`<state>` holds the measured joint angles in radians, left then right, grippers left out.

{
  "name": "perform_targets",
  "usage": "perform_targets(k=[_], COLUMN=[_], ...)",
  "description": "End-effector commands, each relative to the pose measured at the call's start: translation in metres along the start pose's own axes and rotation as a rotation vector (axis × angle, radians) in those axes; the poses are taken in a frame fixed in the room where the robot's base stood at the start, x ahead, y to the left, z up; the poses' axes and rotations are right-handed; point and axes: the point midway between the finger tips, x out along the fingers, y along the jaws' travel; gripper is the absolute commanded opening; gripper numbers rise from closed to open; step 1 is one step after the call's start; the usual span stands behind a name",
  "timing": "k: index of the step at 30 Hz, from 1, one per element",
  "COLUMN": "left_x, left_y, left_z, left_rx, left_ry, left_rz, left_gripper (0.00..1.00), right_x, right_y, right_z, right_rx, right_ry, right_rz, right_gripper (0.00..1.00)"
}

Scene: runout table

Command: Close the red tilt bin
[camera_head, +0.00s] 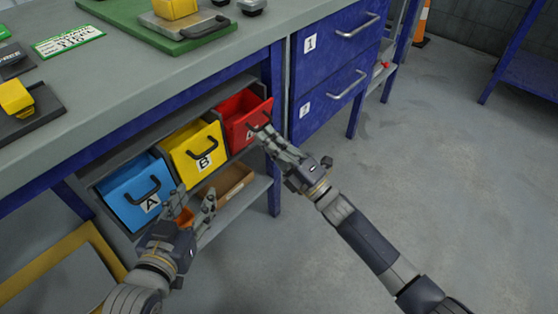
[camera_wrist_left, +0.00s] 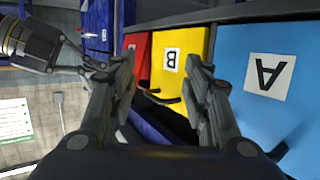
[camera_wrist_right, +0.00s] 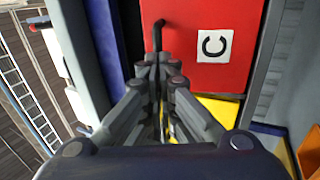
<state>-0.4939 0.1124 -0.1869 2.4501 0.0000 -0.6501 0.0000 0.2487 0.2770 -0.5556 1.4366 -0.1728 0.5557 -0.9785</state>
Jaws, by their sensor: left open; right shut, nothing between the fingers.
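The red tilt bin (camera_head: 238,110) is the right-hand one of three bins under the workbench. It is tipped outward, its open top and inside showing. It has a black handle and a C label in the right wrist view (camera_wrist_right: 235,75). My right gripper (camera_head: 267,136) is shut and empty, its fingertips at the red bin's front near the handle (camera_wrist_right: 158,28); I cannot tell whether they touch. My left gripper (camera_head: 195,200) is open and empty, in front of the blue and yellow bins. The red bin also shows between its fingers in the left wrist view (camera_wrist_left: 143,45).
A lower shelf (camera_head: 250,195) holds a brown box (camera_head: 232,184).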

Motion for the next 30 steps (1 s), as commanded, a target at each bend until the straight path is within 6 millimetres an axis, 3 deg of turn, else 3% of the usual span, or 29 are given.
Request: perform_targets(k=[6,15,24,30], left_x=[-0.018,-0.059,-0.108,-0.137], left_y=[-0.007,-0.015,-0.020,-0.022], left_z=[0.051,0.109,0.148,0.163], left_rx=[0.000,-0.005,-0.013,-0.019], left_ry=[-0.269,-0.591,-0.857,-0.994], left_rz=[-0.016,-0.034,-0.050,-0.057], left_gripper=[0.44,0.44,0.44,0.44], right_x=[0.006,0.012,0.019,0.024], right_y=[0.005,0.007,0.009,0.010], right_z=[0.000,0.000,0.000,0.000], right_rx=[-0.002,-0.001,0.001,-0.001], right_ry=[0.001,0.001,-0.001,0.000], right_rz=[-0.039,-0.094,-0.123,-0.122], right_gripper=[0.00,0.00,0.00,0.00])
